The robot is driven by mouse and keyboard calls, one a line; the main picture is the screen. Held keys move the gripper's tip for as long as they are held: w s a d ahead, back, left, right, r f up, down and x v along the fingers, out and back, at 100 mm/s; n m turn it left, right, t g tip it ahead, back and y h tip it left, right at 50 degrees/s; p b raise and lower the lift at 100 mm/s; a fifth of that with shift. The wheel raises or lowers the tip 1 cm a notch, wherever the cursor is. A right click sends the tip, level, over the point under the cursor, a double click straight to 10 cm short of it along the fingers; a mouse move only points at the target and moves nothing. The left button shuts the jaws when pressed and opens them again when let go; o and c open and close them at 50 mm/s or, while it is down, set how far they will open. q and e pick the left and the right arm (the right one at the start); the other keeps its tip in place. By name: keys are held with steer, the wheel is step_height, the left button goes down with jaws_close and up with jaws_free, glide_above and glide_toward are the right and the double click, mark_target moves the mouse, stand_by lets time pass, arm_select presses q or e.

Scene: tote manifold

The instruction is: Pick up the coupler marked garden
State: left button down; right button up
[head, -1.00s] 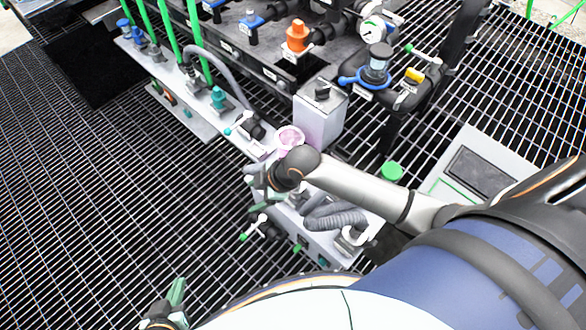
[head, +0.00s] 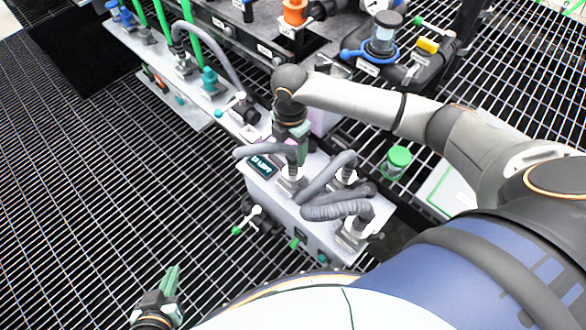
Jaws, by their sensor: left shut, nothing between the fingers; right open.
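Several grey hoses with couplers sit on a light grey box (head: 318,228) in the middle. One coupler (head: 292,180) is just below my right gripper, one (head: 347,176) stands at the box's back edge, and one (head: 352,232) at its right end. I cannot read which is marked garden; a dark teal label (head: 262,165) on the box is too small to read. My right gripper (head: 290,148) points down over the box's left end, open; its fingers are partly hidden, and I cannot tell whether it touches a hose. My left gripper (head: 170,280) is shut and empty over the grating, lower left.
A green-lidded jar (head: 397,162) stands right of the box. A valve with a white-green handle (head: 247,220) juts from the box's front. The grating (head: 90,200) at left is clear.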

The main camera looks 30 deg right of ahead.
mark_target(293, 164)
steer(key=shift+f, duration=0.75)
steer(key=f, duration=0.1)
steer(key=f+b, duration=0.1)
steer(key=f, duration=0.1)
steer(key=f+b, duration=0.1)
steer(key=shift+s+d+f, duration=0.2)
steer(key=shift+d+f, duration=0.05)
steer(key=shift+f, duration=0.1)
arm_select(q)
steer(key=w+r+m+t+h, duration=0.1)
steer(key=w+r+t, duration=0.5)
steer(key=r, duration=0.6)
steer(key=shift+w+r, duration=0.15)
steer(key=shift+w, duration=0.2)
arm_select(e)
steer(key=shift+f, duration=0.1)
jaws_close()
